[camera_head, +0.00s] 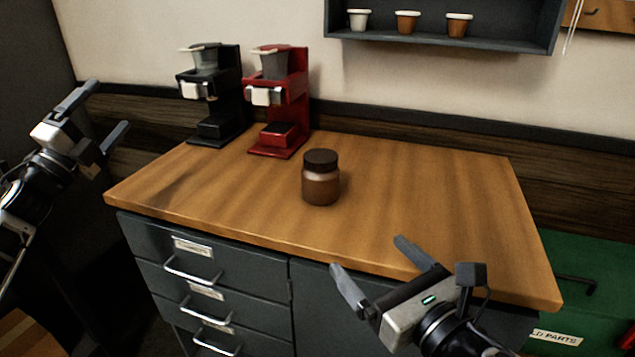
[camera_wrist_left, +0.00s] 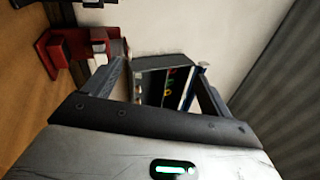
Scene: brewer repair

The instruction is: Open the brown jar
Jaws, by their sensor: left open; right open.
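The brown jar (camera_head: 321,182) stands upright near the middle of the wooden counter, with its dark lid (camera_head: 320,160) on top. My left gripper (camera_head: 102,112) is open and empty, off the counter's left side and well apart from the jar. In the left wrist view its two fingers (camera_wrist_left: 160,85) are spread with nothing between them; the jar is not in that view. My right gripper (camera_head: 370,262) is open and empty at the counter's front edge, in front and to the right of the jar.
A black brewer (camera_head: 217,105) and a red brewer (camera_head: 285,105) stand at the counter's back left. A wall shelf (camera_head: 440,40) holds small cups. A green parts box (camera_head: 590,270) is at the right. The counter (camera_head: 430,190) right of the jar is clear.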

